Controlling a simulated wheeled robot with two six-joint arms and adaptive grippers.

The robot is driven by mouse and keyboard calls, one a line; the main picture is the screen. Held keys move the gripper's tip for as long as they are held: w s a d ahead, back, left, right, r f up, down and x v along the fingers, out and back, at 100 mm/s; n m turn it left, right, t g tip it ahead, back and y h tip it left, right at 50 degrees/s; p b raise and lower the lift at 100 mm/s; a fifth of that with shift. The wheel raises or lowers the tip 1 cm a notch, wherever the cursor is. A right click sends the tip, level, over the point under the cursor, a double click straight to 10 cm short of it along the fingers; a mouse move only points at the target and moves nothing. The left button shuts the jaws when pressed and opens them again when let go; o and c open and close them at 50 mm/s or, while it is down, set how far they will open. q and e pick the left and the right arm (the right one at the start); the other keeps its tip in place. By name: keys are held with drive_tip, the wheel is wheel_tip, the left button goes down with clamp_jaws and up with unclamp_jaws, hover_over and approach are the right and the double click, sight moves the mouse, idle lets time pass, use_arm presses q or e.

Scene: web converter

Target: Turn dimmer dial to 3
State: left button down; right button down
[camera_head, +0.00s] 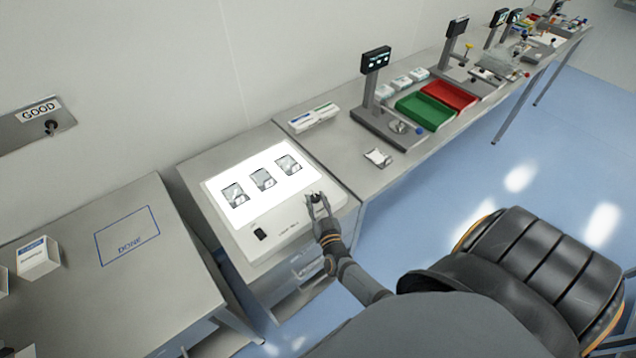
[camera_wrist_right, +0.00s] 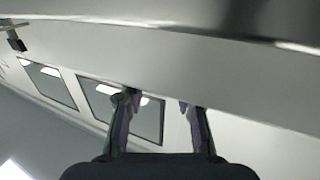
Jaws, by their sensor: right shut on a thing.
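The light box (camera_head: 275,226) stands on the metal bench with its white top lit. The dark dimmer dial (camera_head: 317,197) is at its front right corner. My right gripper (camera_head: 318,202) reaches it from the front, with its fingers on either side of the dial, shut on it. In the right wrist view the two fingers (camera_wrist_right: 160,102) stand apart against a pale surface; the dial cannot be made out between them. The dial's marks and its setting are too small to read. My left gripper is not in view.
A black switch (camera_head: 261,234) is at the box's front left. The table marked DONE (camera_head: 180,295) is at the left. The right bench holds a white slip (camera_head: 378,158), a green tray (camera_head: 426,111) and a red tray (camera_head: 449,95).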

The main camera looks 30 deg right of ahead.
drive_tip(key=shift+w+a+m+g+h, duration=0.15)
drive_tip(key=shift+m+g+h, duration=0.45)
drive_tip(key=shift+m+h, duration=0.5)
drive_tip(key=shift+h, duration=0.5)
drive_tip(key=shift+r, duration=0.1)
drive_tip(key=c, duration=1)
unclamp_jaws()
drive_tip(key=v, duration=1.2)
drive_tip(key=shift+r, duration=0.1)
